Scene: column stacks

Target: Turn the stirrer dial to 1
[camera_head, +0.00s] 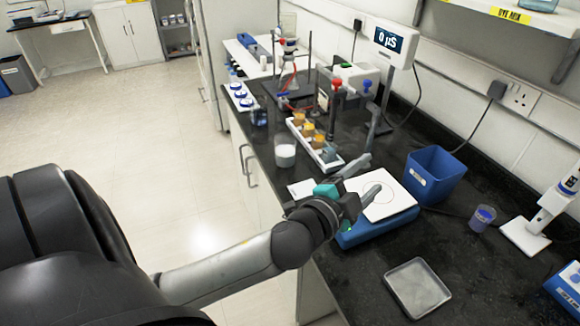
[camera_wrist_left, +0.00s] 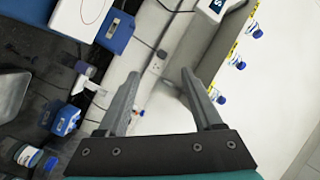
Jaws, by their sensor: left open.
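The stirrer (camera_head: 380,228) is a low blue box with a white square top plate (camera_head: 402,200) marked with a circle. It stands on the black bench, and a small green light shows near its left end. I cannot make out its dial. In the left wrist view the white plate (camera_wrist_left: 78,14) is at the upper left, cut off by the frame edge. My left gripper (camera_head: 375,172) is open and empty, over the stirrer's left side in the head view. Its arm hides part of the stirrer's left end. In the wrist view its fingers (camera_wrist_left: 160,75) are apart with nothing between them.
A blue bin (camera_head: 435,175) stands right of the stirrer, and a grey tray (camera_head: 417,288) lies in front. A beaker (camera_head: 285,152), a rack of jars (camera_head: 314,140) and a display reading "0 µS" (camera_head: 388,42) are behind. A purple-filled cup (camera_head: 482,218) is at right.

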